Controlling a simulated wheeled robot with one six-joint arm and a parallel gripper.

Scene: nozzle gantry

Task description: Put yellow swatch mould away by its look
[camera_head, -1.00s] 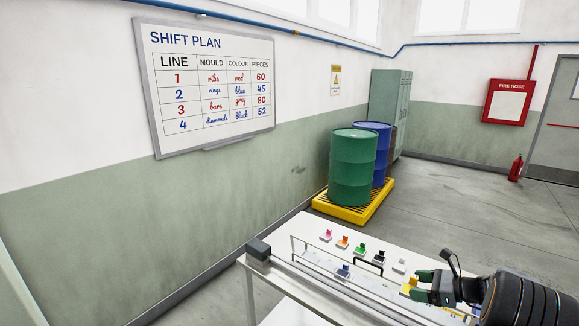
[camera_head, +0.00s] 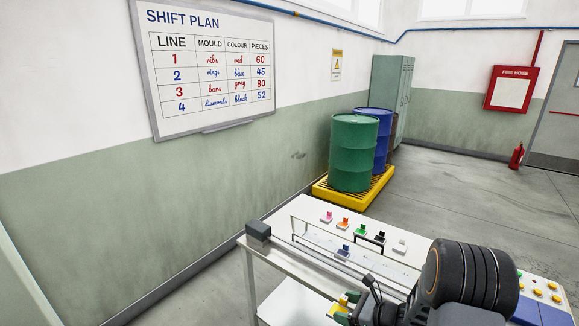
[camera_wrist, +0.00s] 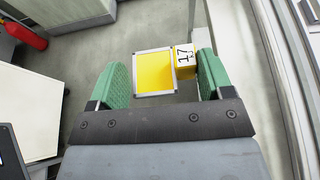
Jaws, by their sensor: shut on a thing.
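The yellow swatch mould (camera_wrist: 154,72) is a yellow square with a pale frame and a yellow block marked 17 on its right side, seen in the wrist view. My gripper (camera_wrist: 163,78) is shut on it between two green fingers. In the head view the mould (camera_head: 343,299) shows only as a small yellow bit at my gripper (camera_head: 346,312), low at the bottom edge and over the near side of the bench. My arm hides part of the bench there.
Pink (camera_head: 327,216), orange (camera_head: 343,223), green (camera_head: 361,231), black (camera_head: 380,238) and white (camera_head: 400,246) swatches stand in a row on the bench (camera_head: 312,208). A blue one (camera_head: 343,251) stands nearer. A panel with yellow buttons (camera_head: 538,291) is at the right. A shift plan board (camera_head: 205,70) hangs on the wall.

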